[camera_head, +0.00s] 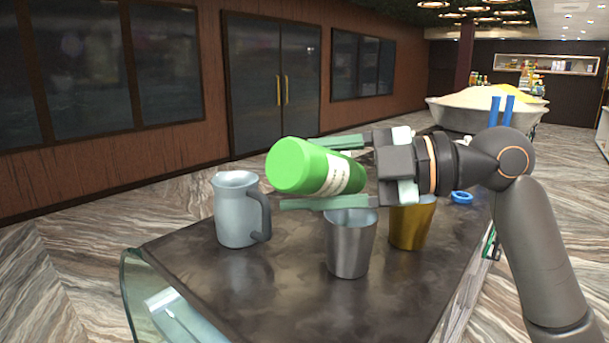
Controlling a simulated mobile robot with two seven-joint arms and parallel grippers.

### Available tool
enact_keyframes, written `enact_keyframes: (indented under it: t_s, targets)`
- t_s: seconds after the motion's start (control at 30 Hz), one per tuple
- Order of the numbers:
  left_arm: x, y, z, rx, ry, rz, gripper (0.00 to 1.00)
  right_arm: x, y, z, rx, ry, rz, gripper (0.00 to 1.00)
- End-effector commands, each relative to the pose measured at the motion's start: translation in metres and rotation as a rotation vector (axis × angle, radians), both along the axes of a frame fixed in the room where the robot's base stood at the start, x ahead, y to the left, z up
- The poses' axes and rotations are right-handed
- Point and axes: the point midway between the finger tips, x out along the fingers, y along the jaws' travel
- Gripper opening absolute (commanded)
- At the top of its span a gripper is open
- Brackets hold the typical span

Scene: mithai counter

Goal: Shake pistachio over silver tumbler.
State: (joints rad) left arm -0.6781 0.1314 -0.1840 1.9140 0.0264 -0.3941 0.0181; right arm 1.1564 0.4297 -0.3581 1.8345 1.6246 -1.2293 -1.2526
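The pistachio shaker is a bright green container (296,166) with a white label, lying almost on its side in the air, its broad green end toward the left. My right gripper (299,173) comes in from the right and is shut on it, one pale green finger above and one below. The silver tumbler (350,248) stands upright on the dark counter just below the gripper. My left gripper is not in view.
A grey metal jug (235,208) stands on the counter (270,285) left of the tumbler, its handle toward it. A gold tumbler (410,226) stands close behind on the right. A blue ring (461,198) lies farther right. The counter's front is clear.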

Motion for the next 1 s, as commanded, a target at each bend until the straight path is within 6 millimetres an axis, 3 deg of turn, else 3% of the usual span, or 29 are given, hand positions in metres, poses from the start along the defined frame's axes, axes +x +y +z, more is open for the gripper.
enact_keyframes:
  t_s: [0.3,0.6,0.9,1.0]
  targets:
    - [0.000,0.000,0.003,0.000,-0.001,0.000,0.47,0.000,0.000,0.003,0.001,-0.003,0.000,0.00]
    - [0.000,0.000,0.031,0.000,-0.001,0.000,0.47,0.000,0.000,0.034,0.001,-0.003,0.000,0.00]
    - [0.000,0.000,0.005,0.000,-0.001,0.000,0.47,0.000,0.000,0.001,0.000,-0.003,0.000,0.00]
    - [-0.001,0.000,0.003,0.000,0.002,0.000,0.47,0.000,0.000,-0.001,0.001,-0.004,0.000,0.00]
